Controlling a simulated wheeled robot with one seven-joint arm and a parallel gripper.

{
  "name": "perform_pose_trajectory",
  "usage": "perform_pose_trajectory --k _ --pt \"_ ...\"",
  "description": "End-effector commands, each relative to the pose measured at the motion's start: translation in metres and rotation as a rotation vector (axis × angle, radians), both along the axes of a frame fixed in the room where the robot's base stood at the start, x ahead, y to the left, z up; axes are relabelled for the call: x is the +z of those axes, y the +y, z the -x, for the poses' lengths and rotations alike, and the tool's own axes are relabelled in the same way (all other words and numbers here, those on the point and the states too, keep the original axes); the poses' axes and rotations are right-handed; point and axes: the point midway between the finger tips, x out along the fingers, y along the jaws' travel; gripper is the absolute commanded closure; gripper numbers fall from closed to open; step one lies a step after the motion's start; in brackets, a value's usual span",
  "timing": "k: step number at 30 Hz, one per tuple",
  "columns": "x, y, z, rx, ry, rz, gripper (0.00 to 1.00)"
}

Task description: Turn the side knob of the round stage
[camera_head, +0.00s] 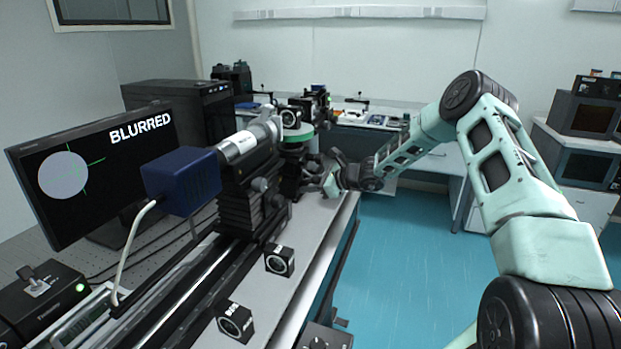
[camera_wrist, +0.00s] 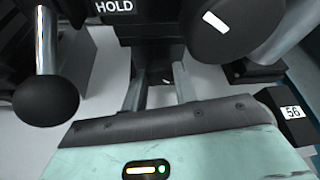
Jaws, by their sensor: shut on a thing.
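The round stage (camera_head: 297,138) is a dark mount with a green and white ring, standing on the optical bench beyond the camera assembly. My gripper (camera_head: 318,178) is at its right-hand, lower side. In the wrist view my gripper (camera_wrist: 159,84) has its two fingers reaching forward under a black block, closed on a small dark part with a white mark between them, which looks like the side knob (camera_wrist: 164,79). The fingertips and much of this knob are in shadow. The head view is too small to show the grip.
A monitor (camera_head: 100,165) reads "BLURRED". A blue camera (camera_head: 182,180) stands before the stage. Close to my fingers are a black ball-ended lever (camera_wrist: 45,100), a large white-marked black knob (camera_wrist: 232,38) and a tag "56" (camera_wrist: 292,112). Blue floor (camera_head: 410,260) lies clear at right.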

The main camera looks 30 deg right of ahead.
Motion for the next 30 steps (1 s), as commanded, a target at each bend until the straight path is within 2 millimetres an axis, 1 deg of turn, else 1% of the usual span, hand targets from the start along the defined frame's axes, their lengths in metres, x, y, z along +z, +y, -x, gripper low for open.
perform_pose_trajectory --k 17,18,19,26,30 --pt "-0.0003 0.0000 0.0000 0.001 0.023 -0.033 0.94" --pt "-0.0002 0.0000 0.0001 0.000 0.023 -0.033 0.66" --pt "-0.0002 -0.0001 0.0000 0.000 0.023 -0.033 0.62" --pt "-0.0001 -0.0002 -0.0001 0.000 0.023 -0.031 0.62" --pt "0.0016 -0.0039 0.0036 -0.002 0.022 -0.031 0.62"
